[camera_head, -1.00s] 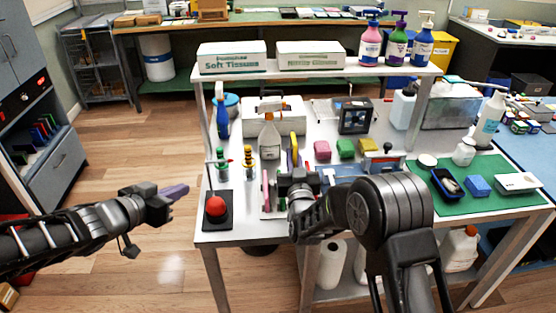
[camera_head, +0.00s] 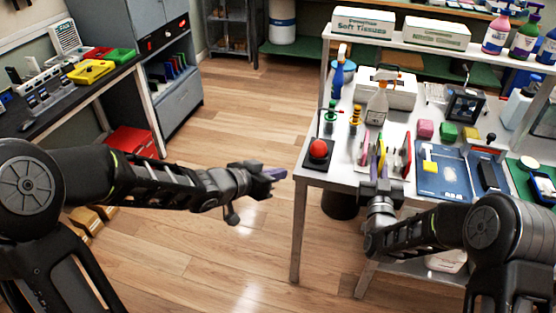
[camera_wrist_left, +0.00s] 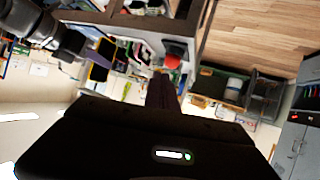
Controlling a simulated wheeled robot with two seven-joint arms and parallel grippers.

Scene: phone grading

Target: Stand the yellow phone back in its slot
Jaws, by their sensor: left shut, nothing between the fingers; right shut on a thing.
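The yellow phone (camera_head: 382,155) stands upright, edge-on, just beyond my right gripper (camera_head: 379,180), which is shut on it near the table's front edge. In the left wrist view the yellow phone (camera_wrist_left: 98,73) shows a dark face with a yellow edge, by the right gripper's fingers at upper left. A pink upright piece (camera_head: 365,146) and a red one (camera_head: 406,152) stand either side of it. The slot is hidden by my right gripper and these pieces. My left gripper (camera_head: 273,173) is shut and empty over the floor, left of the table; its purple fingers (camera_wrist_left: 161,90) show in its wrist view.
A red button (camera_head: 318,149) on a black base sits at the table's left corner. A blue mat (camera_head: 445,178) lies to the right. Open floor (camera_head: 240,120) separates the table from the left-hand bench.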

